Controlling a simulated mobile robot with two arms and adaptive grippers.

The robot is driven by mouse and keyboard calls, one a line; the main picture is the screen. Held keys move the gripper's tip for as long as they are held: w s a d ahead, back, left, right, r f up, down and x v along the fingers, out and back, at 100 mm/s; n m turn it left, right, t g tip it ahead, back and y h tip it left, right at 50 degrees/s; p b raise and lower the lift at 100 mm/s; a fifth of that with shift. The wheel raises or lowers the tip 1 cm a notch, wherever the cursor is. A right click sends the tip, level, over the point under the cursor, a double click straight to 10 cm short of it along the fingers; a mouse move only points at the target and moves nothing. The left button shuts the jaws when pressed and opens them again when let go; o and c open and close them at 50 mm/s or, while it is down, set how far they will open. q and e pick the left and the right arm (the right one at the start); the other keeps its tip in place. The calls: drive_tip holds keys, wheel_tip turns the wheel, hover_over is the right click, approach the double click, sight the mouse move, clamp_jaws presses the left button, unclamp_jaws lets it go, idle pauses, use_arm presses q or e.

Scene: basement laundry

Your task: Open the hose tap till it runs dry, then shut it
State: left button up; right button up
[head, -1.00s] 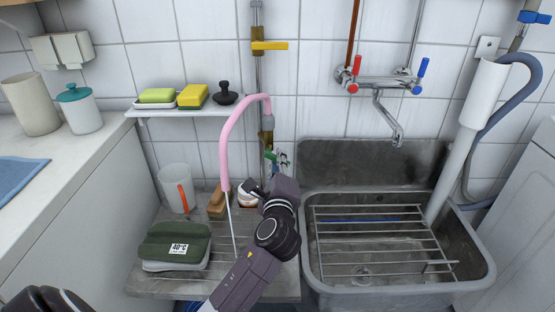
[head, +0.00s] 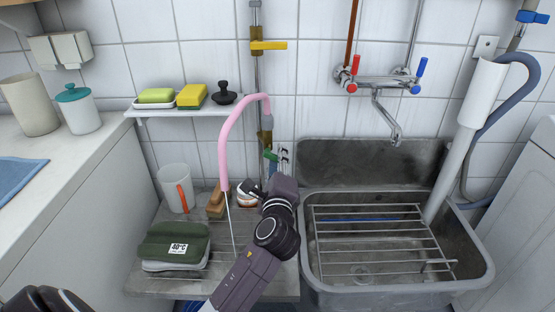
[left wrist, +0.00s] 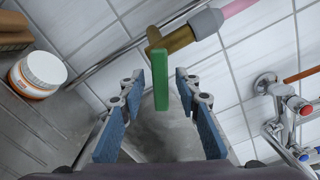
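The hose tap is a brass fitting (left wrist: 172,40) with a flat green lever (left wrist: 161,80). In the head view the green lever (head: 271,156) shows small, beside the wall pipe. A pink hose (head: 228,135) arches from a grey connector (left wrist: 206,23) on the tap. A thin pale line, like a water stream (head: 231,225), runs from its lower end to the draining board. My left gripper (head: 280,156) is at the lever. In the left wrist view its fingers (left wrist: 160,95) stand apart on both sides of the lever, with gaps visible. My right gripper is not in view.
The draining board (head: 185,285) holds a folded green cloth (head: 172,243), a clear jug (head: 175,187), a wooden brush (head: 216,203) and a white tub (left wrist: 42,72). A yellow-handled valve (head: 268,46) is higher on the pipe. A sink (head: 480,262) with a rack and mixer tap (head: 385,82) lies right.

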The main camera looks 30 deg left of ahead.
use_arm(q)
drive_tip(key=shift+s+d, duration=0.15)
drive_tip(key=v, duration=1.1)
drive_tip(key=shift+s+d, duration=0.2)
drive_tip(key=shift+s, duration=0.05)
drive_tip(key=shift+f, duration=0.1)
